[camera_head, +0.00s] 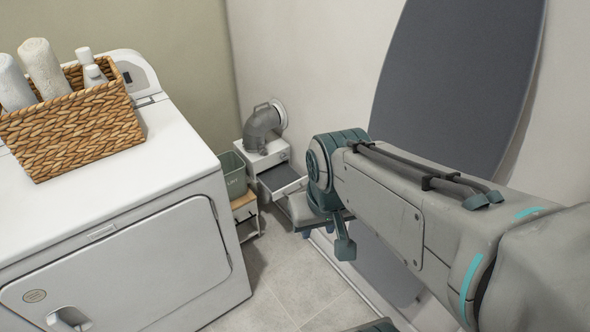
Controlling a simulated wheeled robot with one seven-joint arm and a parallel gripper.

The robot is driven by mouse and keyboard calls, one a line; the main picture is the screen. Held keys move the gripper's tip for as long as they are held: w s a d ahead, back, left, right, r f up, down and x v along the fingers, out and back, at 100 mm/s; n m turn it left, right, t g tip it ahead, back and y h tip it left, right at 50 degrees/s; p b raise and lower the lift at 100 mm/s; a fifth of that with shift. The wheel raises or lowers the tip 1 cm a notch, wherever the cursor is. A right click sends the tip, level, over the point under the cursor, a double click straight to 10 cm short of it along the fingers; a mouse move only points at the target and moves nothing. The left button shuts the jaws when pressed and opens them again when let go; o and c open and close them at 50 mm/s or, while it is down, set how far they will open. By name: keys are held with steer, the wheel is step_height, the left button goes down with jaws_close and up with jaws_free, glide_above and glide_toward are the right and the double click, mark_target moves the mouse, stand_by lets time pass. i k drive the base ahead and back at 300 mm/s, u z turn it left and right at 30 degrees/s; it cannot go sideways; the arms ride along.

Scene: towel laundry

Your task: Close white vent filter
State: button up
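The white vent filter (269,158) is a small white box against the wall in the back corner, with a grey elbow duct on top. Its drawer (279,178), with a dark grey inside and a white front edge, is pulled out towards the lower right. My gripper (325,241) hangs from my teal wrist just right of and in front of the drawer. One teal finger shows clearly; the other is mostly hidden, so its opening is unclear. My wrist is close to the drawer's front edge in the picture; I cannot tell whether anything touches.
A white dryer (120,225) fills the left, with a wicker basket (75,130) of rolled towels and bottles on top. A grey-green bin (233,173) stands on a small stand between dryer and filter. A grey ironing board (450,80) leans on the right wall. Tiled floor is clear in front.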

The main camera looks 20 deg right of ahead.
mark_target(279, 179)
steer(key=z, duration=0.1)
steer(key=i, duration=1)
steer(key=z, duration=0.2)
